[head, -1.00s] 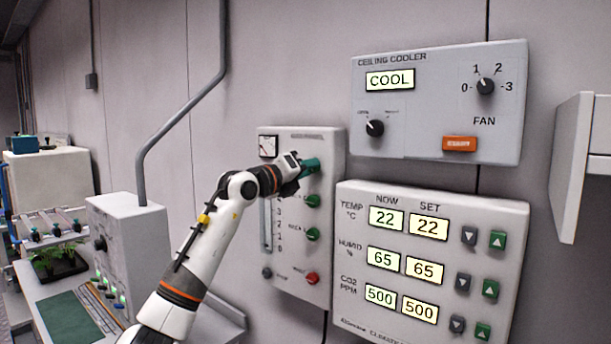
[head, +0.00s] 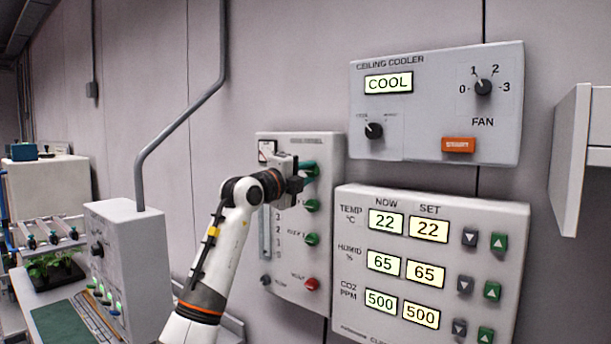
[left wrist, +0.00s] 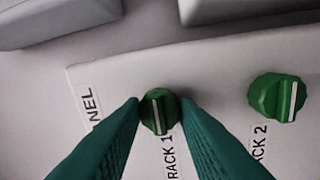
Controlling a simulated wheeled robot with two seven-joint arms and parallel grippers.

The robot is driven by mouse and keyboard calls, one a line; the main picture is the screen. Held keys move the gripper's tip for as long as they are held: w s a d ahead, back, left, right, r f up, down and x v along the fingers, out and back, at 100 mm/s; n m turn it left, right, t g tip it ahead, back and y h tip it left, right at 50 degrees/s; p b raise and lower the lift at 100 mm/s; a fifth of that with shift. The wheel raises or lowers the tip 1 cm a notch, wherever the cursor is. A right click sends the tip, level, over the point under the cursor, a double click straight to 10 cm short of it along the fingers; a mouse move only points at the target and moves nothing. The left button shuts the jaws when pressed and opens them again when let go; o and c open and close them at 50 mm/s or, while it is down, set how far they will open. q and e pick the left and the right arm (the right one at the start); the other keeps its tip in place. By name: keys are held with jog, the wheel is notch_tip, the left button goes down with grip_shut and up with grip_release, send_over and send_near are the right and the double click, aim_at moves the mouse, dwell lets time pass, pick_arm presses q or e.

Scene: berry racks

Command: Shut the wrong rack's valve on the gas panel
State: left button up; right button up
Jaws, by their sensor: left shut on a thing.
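The gas panel (head: 288,268) is a pale box on the wall with a column of green knobs and a red knob at the bottom. My left gripper (head: 312,170) is at its top green knob. In the left wrist view my dark green fingers (left wrist: 160,108) are shut on the green knob labelled RACK 1 (left wrist: 158,116), one on each side. The RACK 2 knob (left wrist: 276,97) is free to its right, and it also shows in the head view (head: 313,205). The white marks on both knobs run roughly up and down in the wrist view. My right gripper is out of view.
The climate panel (head: 345,300) and the ceiling cooler panel (head: 440,75) are on the wall to the right. A lower green knob (head: 312,239) and the red knob (head: 311,284) are below my gripper. A grey box with a pipe (head: 125,225) stands at left.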

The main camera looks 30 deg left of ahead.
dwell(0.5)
pick_arm(q)
jog(key=o, duration=1)
jog(key=shift+a, duration=0.1)
jog(key=shift+s+f+b, duration=0.2)
jog(key=shift+s+b, duration=0.25)
jog(key=shift+s, duration=0.05)
jog(key=shift+s+a+f+b, duration=0.15)
jog(key=shift+s+b, duration=0.7)
jog(key=shift+s, duration=1)
jog(key=shift+s+a+f+b, duration=0.15)
jog(key=shift+s+b, duration=0.65)
jog(key=shift+s, duration=1)
jog(key=shift+s+a+f+b, duration=0.15)
jog(key=shift+s+b, duration=0.7)
jog(key=shift+s, duration=1)
